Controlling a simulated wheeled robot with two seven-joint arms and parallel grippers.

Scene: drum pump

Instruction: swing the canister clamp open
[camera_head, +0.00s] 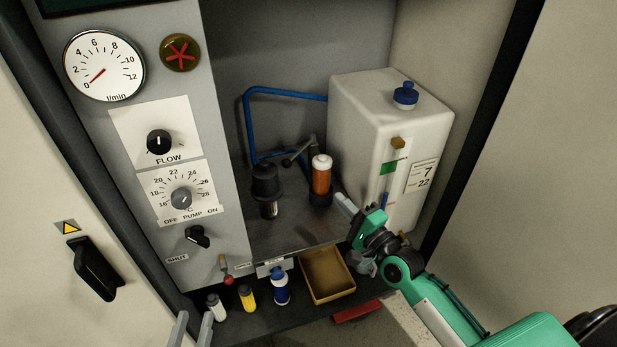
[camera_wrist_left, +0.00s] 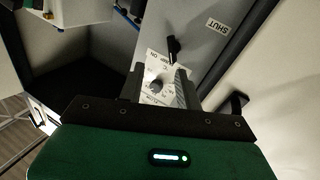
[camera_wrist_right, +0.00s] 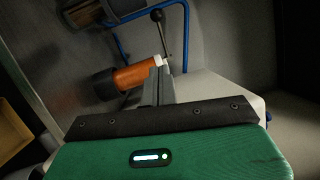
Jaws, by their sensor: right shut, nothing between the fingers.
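The orange canister (camera_head: 321,178) with a white cap stands upright in a dark base on the cabinet shelf. A grey lever with a dark ball knob (camera_head: 288,162), apparently the clamp, lies behind and left of it. In the right wrist view the canister (camera_wrist_right: 135,75) and the lever (camera_wrist_right: 163,38) show just beyond the fingers. My right gripper (camera_head: 342,201) is shut and empty, close to the canister's right side; I cannot tell whether it touches. My left gripper (camera_head: 192,330) is open and empty at the bottom left, in front of the cabinet; its fingers also show in the left wrist view (camera_wrist_left: 160,88).
A white tank (camera_head: 365,130) with a blue cap stands right of the canister. A dark filter housing (camera_head: 266,185) stands left, with blue tubing (camera_head: 247,125) behind. Small bottles (camera_head: 248,297) and a brown tray (camera_head: 326,276) sit below. The control panel (camera_head: 185,125) is at left.

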